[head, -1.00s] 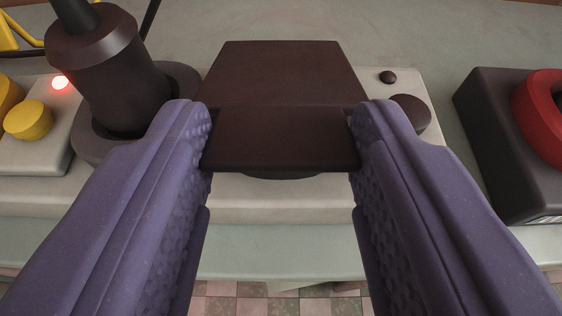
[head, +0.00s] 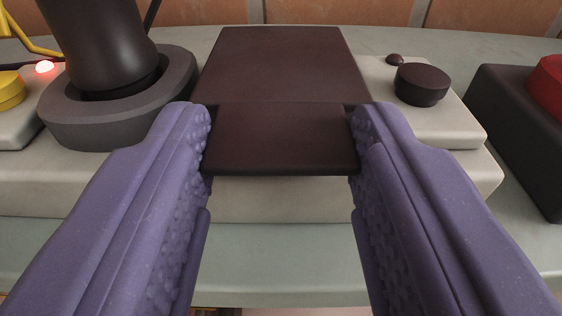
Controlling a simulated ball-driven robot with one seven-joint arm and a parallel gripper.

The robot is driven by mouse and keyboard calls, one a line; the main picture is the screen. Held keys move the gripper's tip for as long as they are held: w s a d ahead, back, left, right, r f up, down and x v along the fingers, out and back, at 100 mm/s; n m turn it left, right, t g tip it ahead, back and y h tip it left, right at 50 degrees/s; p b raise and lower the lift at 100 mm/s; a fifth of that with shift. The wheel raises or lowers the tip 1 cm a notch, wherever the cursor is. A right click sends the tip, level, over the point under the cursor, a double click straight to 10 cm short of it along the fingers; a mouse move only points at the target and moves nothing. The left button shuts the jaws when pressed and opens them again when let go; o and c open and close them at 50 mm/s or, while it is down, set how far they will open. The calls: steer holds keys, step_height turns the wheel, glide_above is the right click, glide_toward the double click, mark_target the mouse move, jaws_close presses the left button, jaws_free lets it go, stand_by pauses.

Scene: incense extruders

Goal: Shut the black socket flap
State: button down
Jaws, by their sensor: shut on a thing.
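The black socket flap (head: 284,68) is a dark brown-black plate in the middle of the head view, over a pale panel. Its near part (head: 281,140) lies between the two purple, dimpled fingers of my gripper (head: 281,130). The fingers are shut on its left and right sides. The flap hides the socket beneath it, and I cannot tell how far it stands from shut.
A thick black stick in a grey ring base (head: 120,119) stands close on the left. A dark knob (head: 422,84) is on the right. A black box with a red part (head: 552,88) stands further right. A yellow button (head: 9,90) and lit red lamp (head: 44,67) are far left.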

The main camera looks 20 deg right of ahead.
steer(key=c, duration=0.5)
jaws_free()
steer(key=shift+f, duration=0.1)
steer(key=shift+s, duration=0.1)
steer(key=p+v, duration=0.2)
steer(key=v, duration=0.5)
steer(key=shift+s+p, duration=0.3)
steer(key=shift+p, duration=0.1)
steer(key=shift+a, duration=0.1)
